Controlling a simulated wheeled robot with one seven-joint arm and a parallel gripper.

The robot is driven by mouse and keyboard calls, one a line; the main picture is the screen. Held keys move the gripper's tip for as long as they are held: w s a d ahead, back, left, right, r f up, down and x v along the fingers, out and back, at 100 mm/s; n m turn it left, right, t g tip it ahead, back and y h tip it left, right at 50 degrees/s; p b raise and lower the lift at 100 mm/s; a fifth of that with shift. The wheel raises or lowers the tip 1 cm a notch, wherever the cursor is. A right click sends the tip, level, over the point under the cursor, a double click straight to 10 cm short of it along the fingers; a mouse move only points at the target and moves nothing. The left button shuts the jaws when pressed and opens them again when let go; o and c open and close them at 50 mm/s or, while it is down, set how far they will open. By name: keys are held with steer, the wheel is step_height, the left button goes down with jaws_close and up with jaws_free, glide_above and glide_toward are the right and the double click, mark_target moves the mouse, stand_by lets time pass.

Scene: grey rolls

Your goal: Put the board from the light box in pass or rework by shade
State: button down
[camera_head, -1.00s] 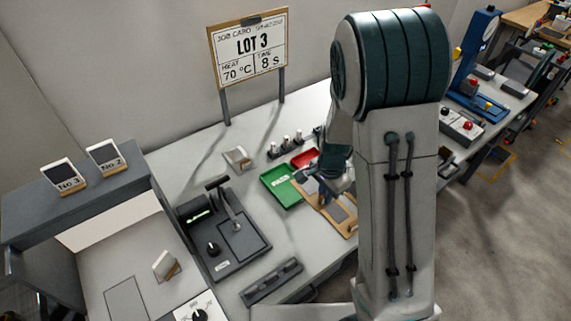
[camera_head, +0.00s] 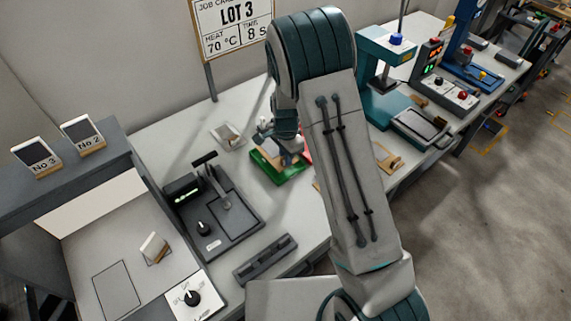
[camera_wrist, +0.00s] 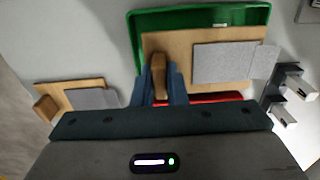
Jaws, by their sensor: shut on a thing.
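My gripper (camera_wrist: 160,82) is shut on the brown grip block of a tan board (camera_wrist: 180,62) that carries a pale grey swatch (camera_wrist: 223,62). The board lies over the green tray (camera_wrist: 133,28) and covers much of it; I cannot tell whether it touches the tray floor. In the head view my gripper (camera_head: 284,138) is over the green tray (camera_head: 279,176), and the arm hides part of it. The red tray (camera_wrist: 217,97) sits beside the green one, mostly hidden. The light box (camera_head: 91,207) stands at the left.
Another tan board with a grey swatch (camera_wrist: 88,99) lies on the bench apart from the trays. A heat press (camera_head: 215,206) stands left of the trays. A small white-faced piece (camera_head: 153,247) and a dial (camera_head: 192,298) are at the light box. The job card (camera_head: 234,27) stands behind.

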steer(key=shift+f+b, duration=0.75)
steer(key=shift+f, duration=0.9)
steer(key=shift+f, duration=0.2)
steer(key=c, duration=1.7)
jaws_free()
steer(key=shift+c, duration=0.2)
steer(key=shift+r, duration=0.15)
